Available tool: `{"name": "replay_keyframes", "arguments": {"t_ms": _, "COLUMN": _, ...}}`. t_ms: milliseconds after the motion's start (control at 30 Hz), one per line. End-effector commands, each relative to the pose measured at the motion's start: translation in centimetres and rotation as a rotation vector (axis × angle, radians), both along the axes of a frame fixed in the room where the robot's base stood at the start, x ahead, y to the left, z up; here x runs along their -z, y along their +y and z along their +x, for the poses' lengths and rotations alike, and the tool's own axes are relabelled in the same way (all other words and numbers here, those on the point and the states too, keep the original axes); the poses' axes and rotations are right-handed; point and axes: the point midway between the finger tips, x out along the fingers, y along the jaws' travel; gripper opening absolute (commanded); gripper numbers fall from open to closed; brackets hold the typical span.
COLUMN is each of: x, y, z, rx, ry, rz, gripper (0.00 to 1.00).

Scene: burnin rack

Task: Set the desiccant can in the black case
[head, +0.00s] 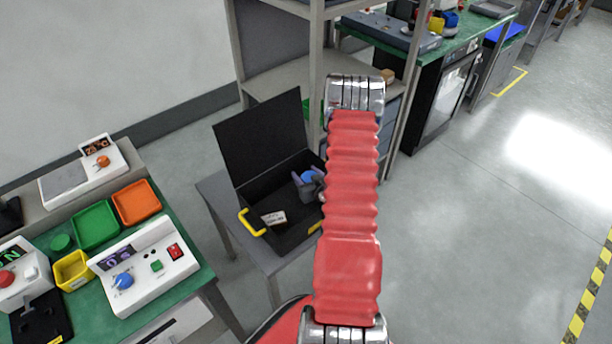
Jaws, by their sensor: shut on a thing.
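The black case (262,232) stands open on a small grey table, with its lid raised at the back and a yellow handle on its front left. My gripper (309,184) is at the right part of the case opening, partly hidden behind my red arm. It is shut on a small blue-topped thing, which looks like the desiccant can (308,176). The can is over or inside the case. Whether it touches the case floor cannot be told. A small white and dark item (273,218) lies in the case's front left part.
A green bench (205,272) at the left holds an orange tray (137,202), a green tray (96,226), a yellow bin (72,270) and white control boxes. A grey shelf rack (315,60) stands behind the case. Open floor lies to the right.

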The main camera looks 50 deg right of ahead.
Motion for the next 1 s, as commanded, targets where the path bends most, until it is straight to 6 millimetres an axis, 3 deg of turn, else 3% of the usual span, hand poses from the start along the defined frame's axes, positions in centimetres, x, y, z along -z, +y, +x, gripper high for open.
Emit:
{"name": "replay_keyframes", "arguments": {"t_ms": 33, "x": 1.02, "y": 0.26, "z": -0.37, "rx": 0.002, "ry": 0.013, "rz": 0.012, "gripper": 0.23}}
{"name": "replay_keyframes", "arguments": {"t_ms": 267, "x": 1.48, "y": 0.26, "z": -0.49, "rx": 0.005, "ry": 0.018, "rz": 0.014, "gripper": 0.23}}
{"name": "replay_keyframes", "arguments": {"t_ms": 300, "x": 1.53, "y": 0.26, "z": -0.52, "rx": 0.005, "ry": 0.020, "rz": 0.015, "gripper": 0.53}}
{"name": "replay_keyframes", "arguments": {"t_ms": 533, "x": 1.54, "y": 0.21, "z": -0.59, "rx": 0.006, "ry": 0.019, "rz": 0.016, "gripper": 0.69}}
{"name": "replay_keyframes", "arguments": {"t_ms": 1000, "x": 0.73, "y": 0.19, "z": -0.71, "rx": 0.008, "ry": 0.019, "rz": 0.016, "gripper": 0.69}}
